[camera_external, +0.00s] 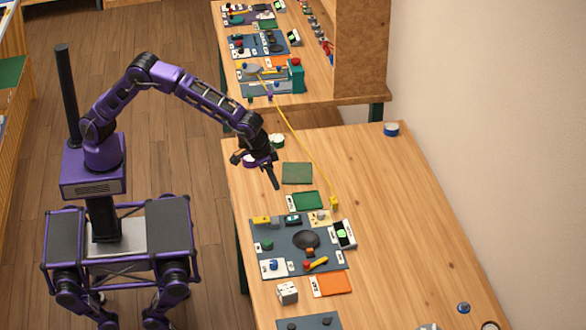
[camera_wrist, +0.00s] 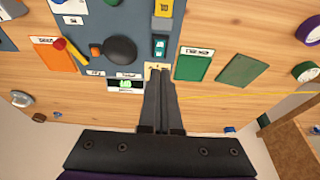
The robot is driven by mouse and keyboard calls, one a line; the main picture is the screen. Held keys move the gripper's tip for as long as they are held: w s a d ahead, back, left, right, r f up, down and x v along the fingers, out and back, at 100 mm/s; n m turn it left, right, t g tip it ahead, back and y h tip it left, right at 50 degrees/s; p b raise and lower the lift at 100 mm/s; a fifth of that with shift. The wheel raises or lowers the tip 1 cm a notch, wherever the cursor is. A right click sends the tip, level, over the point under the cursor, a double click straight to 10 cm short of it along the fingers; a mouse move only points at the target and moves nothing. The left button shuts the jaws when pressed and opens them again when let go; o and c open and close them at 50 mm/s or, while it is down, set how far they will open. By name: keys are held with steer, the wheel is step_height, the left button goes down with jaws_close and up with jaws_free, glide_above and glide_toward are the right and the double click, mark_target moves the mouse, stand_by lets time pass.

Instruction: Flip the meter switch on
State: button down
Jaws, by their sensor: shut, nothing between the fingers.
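My gripper (camera_external: 275,185) is shut and empty, pointing down above the table beyond the grey board (camera_external: 278,256). In the wrist view its fingers (camera_wrist: 159,82) overlap the lower part of a small tan plate (camera_wrist: 157,67), with a visible gap to it in the outside view. The tan plate (camera_external: 320,217) carries a small pale knob or switch at the board's edge. Beside it is a white device with a lit green display (camera_external: 343,234), also in the wrist view (camera_wrist: 126,85). I cannot tell which part is the meter switch or its position.
A yellow block (camera_external: 263,221) and a teal part (camera_external: 293,220) sit on the board, with a black dish (camera_external: 306,239). Green pads (camera_external: 307,201) and an orange pad (camera_external: 333,284) lie beside it. A yellow cord (camera_external: 303,149) stretches to the far table.

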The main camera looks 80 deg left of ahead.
mark_target(296, 216)
stand_by(0.4)
steer(key=shift+w+a+r+t+b, duration=0.1)
steer(key=shift+w+r+t+b, duration=0.25)
steer(key=shift+w+b, duration=0.35)
steer(key=shift+s, duration=0.1)
steer(key=x, duration=0.9)
steer(key=b+x, duration=0.1)
steer(key=x, duration=0.4)
steer(key=shift+s+f, duration=0.1)
steer(key=shift+s, duration=0.25)
steer(key=shift+p, duration=0.3)
